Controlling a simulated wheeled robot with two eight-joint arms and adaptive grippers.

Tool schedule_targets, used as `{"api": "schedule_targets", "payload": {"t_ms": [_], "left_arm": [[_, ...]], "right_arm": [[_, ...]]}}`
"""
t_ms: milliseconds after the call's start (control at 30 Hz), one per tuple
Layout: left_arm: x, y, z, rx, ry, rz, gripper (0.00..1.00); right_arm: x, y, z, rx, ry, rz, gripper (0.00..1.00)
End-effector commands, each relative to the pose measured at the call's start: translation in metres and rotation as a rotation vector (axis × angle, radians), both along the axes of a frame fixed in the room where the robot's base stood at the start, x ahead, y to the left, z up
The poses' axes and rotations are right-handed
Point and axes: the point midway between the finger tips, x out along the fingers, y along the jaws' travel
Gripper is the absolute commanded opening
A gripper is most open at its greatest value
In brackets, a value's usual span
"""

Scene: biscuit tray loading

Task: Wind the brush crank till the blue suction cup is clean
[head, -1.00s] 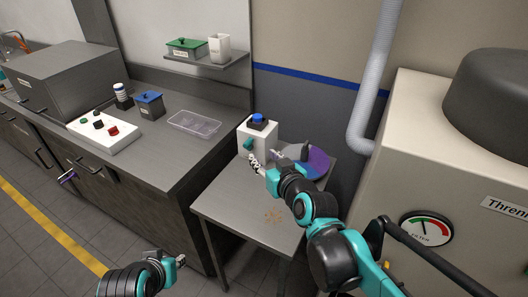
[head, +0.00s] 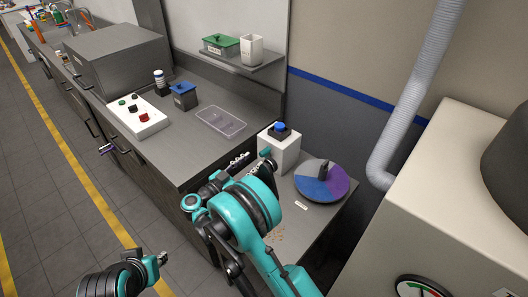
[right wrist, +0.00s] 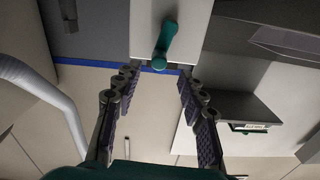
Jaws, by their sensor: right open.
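A white box (head: 281,152) stands on the low grey table, with a teal crank (head: 265,153) on its left side. A blue round piece (head: 280,126), which looks like the suction cup, sits in a dark mount on top; its cleanliness is too small to tell. My right gripper (head: 232,170) is beside the box's left side, partly hidden by my arm. In the right wrist view its jaws (right wrist: 158,76) are open and empty, with the teal crank (right wrist: 165,45) just beyond the fingertips. My left gripper (head: 163,259) is low at the left, far from the box; its jaws are unclear.
A round blue, purple and grey disc (head: 322,183) lies right of the box. Crumbs and a small white label (head: 301,206) lie in front. A clear tray (head: 221,121) and a button panel (head: 138,118) are on the counter at left. A big beige machine (head: 440,200) stands at right.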

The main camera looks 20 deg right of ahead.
Motion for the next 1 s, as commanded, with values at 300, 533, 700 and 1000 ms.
{"api": "schedule_targets", "payload": {"t_ms": [300,533,700,1000], "left_arm": [[0.0,0.0,-0.012,0.0,0.0,0.0,0.28],[0.0,0.0,-0.016,0.0,0.0,0.0,0.28],[0.0,0.0,-0.016,0.0,0.0,0.0,0.28],[0.0,0.0,-0.016,0.0,0.0,0.0,0.28]], "right_arm": [[0.026,-0.042,-0.003,0.001,0.003,-0.009,0.41],[0.039,-0.061,-0.002,0.001,0.002,-0.005,0.41],[0.041,-0.063,-0.001,0.001,0.002,-0.004,0.41],[0.041,-0.063,-0.001,0.001,0.002,-0.004,0.0]]}}
